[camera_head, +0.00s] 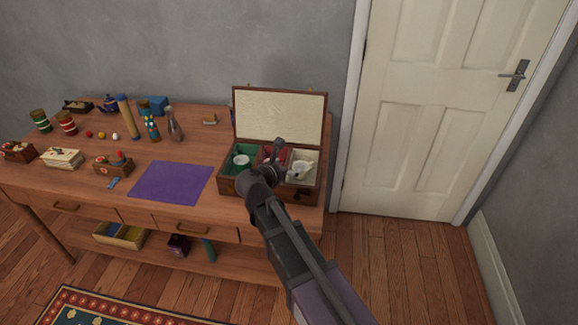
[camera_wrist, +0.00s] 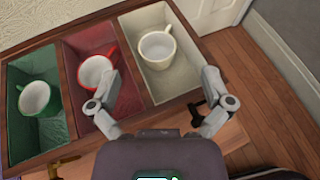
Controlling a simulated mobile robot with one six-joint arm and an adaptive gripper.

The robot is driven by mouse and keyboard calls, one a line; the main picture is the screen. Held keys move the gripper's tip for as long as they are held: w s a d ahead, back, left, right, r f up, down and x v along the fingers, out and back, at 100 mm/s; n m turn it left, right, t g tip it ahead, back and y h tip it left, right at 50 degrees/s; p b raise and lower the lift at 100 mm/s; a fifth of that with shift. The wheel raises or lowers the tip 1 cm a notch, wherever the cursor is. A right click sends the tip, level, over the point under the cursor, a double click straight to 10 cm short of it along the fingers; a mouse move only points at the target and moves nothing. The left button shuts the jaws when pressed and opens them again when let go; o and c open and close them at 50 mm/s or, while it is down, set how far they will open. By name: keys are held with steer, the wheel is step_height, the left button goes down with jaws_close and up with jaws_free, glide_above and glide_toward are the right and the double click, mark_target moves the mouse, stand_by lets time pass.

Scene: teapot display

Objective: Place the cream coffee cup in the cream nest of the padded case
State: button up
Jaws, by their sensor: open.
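The padded case (camera_head: 228,191) stands open on the right end of the table, its cream-lined lid (camera_head: 281,117) raised at the back. In the wrist view it has a green nest (camera_wrist: 28,72), a red nest (camera_wrist: 92,40) and a cream nest (camera_wrist: 178,86). The cream coffee cup (camera_wrist: 157,48) stands upright inside the cream nest, towards its far end. It also shows in the head view (camera_head: 301,168). My gripper (camera_wrist: 160,88) is open and empty above the case's near edge, apart from the cream cup, its left finger over the red nest.
A green cup (camera_wrist: 35,98) and a red cup (camera_wrist: 96,73) sit in their matching nests. A purple mat (camera_head: 171,182) lies left of the case. Bottles, including a grey one (camera_head: 174,125), stand farther left. The floor right of the table is clear.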

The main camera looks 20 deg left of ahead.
stand_by(0.4)
steer(key=w+d+f+m+g+h, duration=0.1)
steer(key=d+f+m+g, duration=0.25)
steer(key=d+m, duration=0.65)
steer(key=w+d+f+m+g+h, duration=0.1)
steer(key=d+f+m+g, duration=0.3)
steer(key=d, duration=1.1)
steer(key=s+d+f+m+g+y, duration=0.2)
steer(key=s+d+m, duration=0.3)
steer(key=d+m, duration=0.5)
steer(key=s+d+f+m+g+y, duration=0.2)
steer(key=s+d+m+g, duration=0.2)
steer(key=d+m, duration=0.6)
steer(key=shift+s, duration=0.45)
